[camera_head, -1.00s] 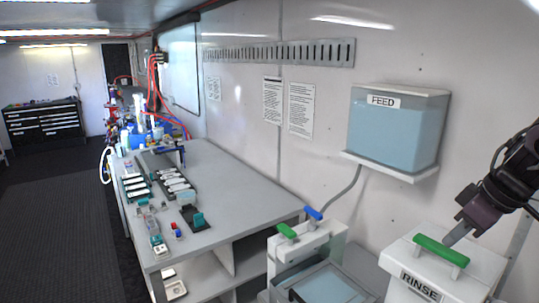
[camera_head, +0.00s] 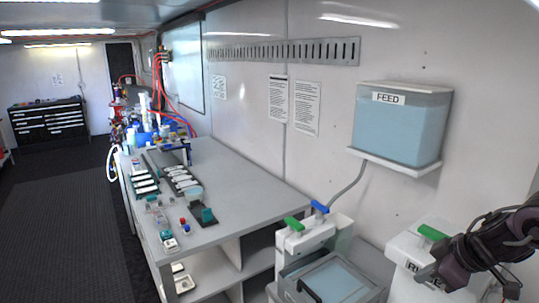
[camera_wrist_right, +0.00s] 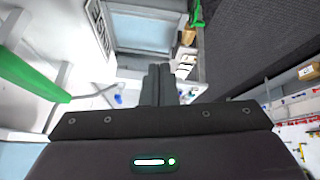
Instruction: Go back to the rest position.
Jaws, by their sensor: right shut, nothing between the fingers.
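My right gripper (camera_head: 452,274) is at the lower right of the head view, in front of the white RINSE container (camera_head: 405,249) and hiding part of its label. In the right wrist view its two dark fingers (camera_wrist_right: 157,84) are together, with nothing held between them. The container's green handle (camera_head: 433,232) shows just above the gripper. In the right wrist view a green bar (camera_wrist_right: 30,75) lies at the left, apart from the fingers. My left gripper is not in view.
The FEED tank (camera_head: 402,124) sits on a wall shelf above. A white stand with green and blue handles (camera_head: 305,238) and a clear-lidded box (camera_head: 332,282) are left of the RINSE container. A grey workbench (camera_head: 240,190) holds small parts. The dark floor at left is clear.

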